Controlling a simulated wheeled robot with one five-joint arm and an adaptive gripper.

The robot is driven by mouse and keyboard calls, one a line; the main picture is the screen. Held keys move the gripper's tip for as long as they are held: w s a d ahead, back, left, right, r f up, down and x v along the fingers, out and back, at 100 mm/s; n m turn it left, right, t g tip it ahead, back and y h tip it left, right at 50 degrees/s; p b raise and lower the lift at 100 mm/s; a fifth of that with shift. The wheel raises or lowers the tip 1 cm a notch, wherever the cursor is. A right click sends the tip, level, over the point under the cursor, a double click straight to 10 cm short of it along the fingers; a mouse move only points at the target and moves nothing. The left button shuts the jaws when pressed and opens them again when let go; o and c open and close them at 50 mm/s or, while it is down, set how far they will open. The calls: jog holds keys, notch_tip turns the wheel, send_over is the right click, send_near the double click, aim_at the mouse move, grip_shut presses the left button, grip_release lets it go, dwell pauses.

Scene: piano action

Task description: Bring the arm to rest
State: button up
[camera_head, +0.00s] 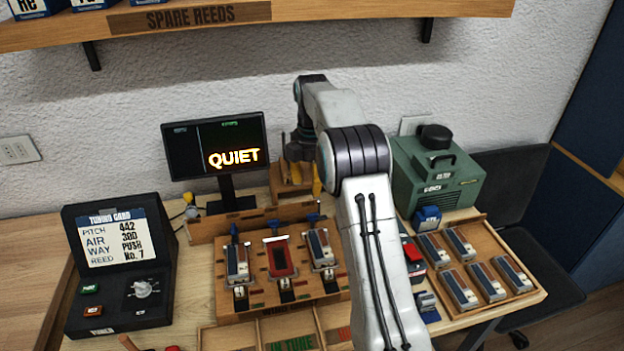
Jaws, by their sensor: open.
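My white and grey arm reaches up from the bottom right of the head view and bends at a dark ribbed joint. Its far end folds down toward the back of the bench. My gripper (303,168) is there, small and dark, in front of a wooden tool stand (284,190) near the wall. It is open, and I see nothing held in it. My own forearm partly hides it, and I cannot tell whether it touches the stand.
A wooden rack (262,312) with several reed blocks stands mid-bench. A monitor (190,155) reads QUIET. A tuning card box (118,262) stands left. A green machine (433,175) and a block tray (484,311) are right. A shelf (330,12) hangs above.

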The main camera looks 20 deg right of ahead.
jog(key=shift+r, duration=0.4)
dwell(0.3)
